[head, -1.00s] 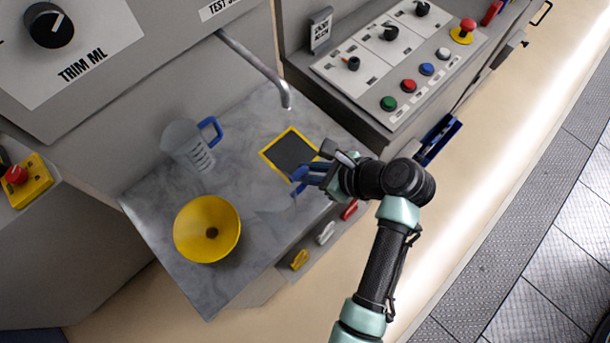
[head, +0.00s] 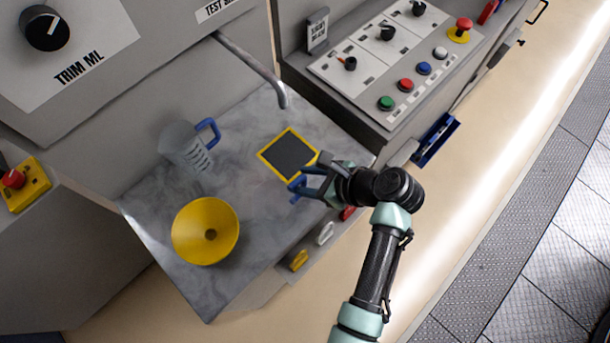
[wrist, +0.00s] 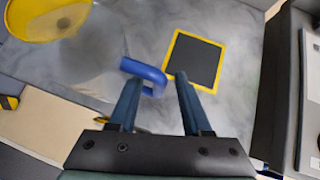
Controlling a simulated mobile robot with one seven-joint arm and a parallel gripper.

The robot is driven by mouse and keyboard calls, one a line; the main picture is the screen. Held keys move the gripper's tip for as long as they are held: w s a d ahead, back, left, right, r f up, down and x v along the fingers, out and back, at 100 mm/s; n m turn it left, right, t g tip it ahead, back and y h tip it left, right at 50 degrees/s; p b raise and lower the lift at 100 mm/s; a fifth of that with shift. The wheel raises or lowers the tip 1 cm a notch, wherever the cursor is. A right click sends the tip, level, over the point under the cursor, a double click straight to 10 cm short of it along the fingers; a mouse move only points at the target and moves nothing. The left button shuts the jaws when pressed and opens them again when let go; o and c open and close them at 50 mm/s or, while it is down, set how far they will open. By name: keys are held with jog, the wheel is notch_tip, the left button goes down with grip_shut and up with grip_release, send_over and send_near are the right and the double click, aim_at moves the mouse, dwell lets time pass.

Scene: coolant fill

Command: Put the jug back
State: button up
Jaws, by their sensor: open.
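A clear jug (wrist: 92,72) stands on the grey worktop, its see-through body faint. Its blue handle (head: 298,186) points toward my gripper (head: 314,182). In the wrist view the handle (wrist: 146,70) shows at the tips of my open fingers (wrist: 158,78), overlapping the left fingertip; I cannot tell whether they touch. A black square pad with a yellow border (head: 289,154) lies on the worktop just beyond, with the jug beside it, not on it. Another clear jug with marks and a blue handle (head: 186,146) stands at the back left.
A yellow funnel-like bowl (head: 205,232) sits at the worktop's front left. A metal spout (head: 255,66) reaches over the back. A control panel (head: 385,60) with buttons stands at right. Coloured levers (head: 325,233) line the worktop's front edge.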

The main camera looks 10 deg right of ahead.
jog(key=shift+r, duration=0.1)
jog(key=v, duration=1.2)
jog(key=w+r+n+t+h, duration=0.55)
jog(key=w+r+n, duration=0.45)
jog(key=w+r, duration=0.6)
jog(key=a+r+n+t+h, duration=0.1)
jog(key=a+r+n+t, duration=0.15)
jog(key=r, duration=0.65)
jog(key=a+r+n+t, duration=0.1)
jog(key=r+n+t, duration=0.3)
jog(key=r, duration=0.5)
jog(key=s+a+r+n+t, duration=0.2)
jog(key=s+r+n+t, duration=0.1)
jog(key=r, duration=0.5)
jog(key=s+a+r+n+t, duration=0.3)
jog(key=s+r, duration=0.2)
jog(key=r, duration=0.2)
jog(key=s+a+r+n+t, duration=0.2)
jog(key=s+r+n+t, duration=0.1)
jog(key=r, duration=0.5)
jog(key=shift+s+a+r+t+h, duration=0.3)
jog(key=shift+s+a+r+h, duration=0.1)
jog(key=shift+s, duration=0.5)
